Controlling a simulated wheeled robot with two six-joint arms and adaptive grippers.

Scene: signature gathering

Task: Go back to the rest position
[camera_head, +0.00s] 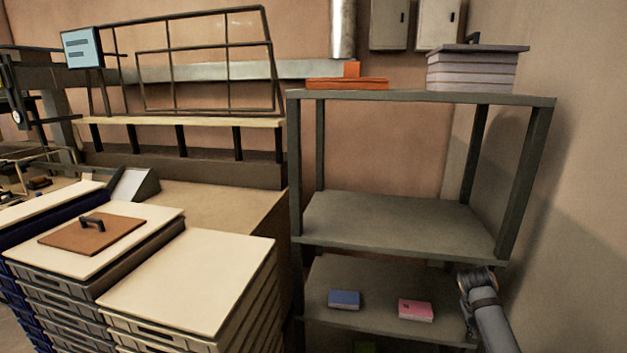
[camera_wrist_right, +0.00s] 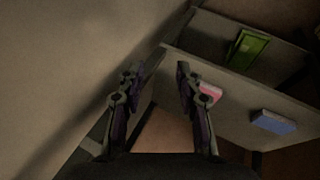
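My right arm reaches in at the lower right of the head view, with its wrist end (camera_head: 478,283) beside the shelf rack's right post. In the right wrist view my right gripper (camera_wrist_right: 158,72) has its two fingers spread apart, with nothing between them. A pink box (camera_head: 415,310) lies on a lower shelf, left of my right arm; in the wrist view the pink box (camera_wrist_right: 211,91) shows just beyond the right-hand finger, partly covered by it. A blue box (camera_head: 344,299) lies on the same shelf, further left. My left gripper is not in view.
The grey shelf rack (camera_head: 420,97) holds an orange object (camera_head: 347,84) and stacked grey slabs (camera_head: 470,75) on top. Its middle shelf (camera_head: 390,222) is empty. A green item (camera_wrist_right: 248,48) lies on a lower level. Stacked crates (camera_head: 200,275) stand left; a wall is close right.

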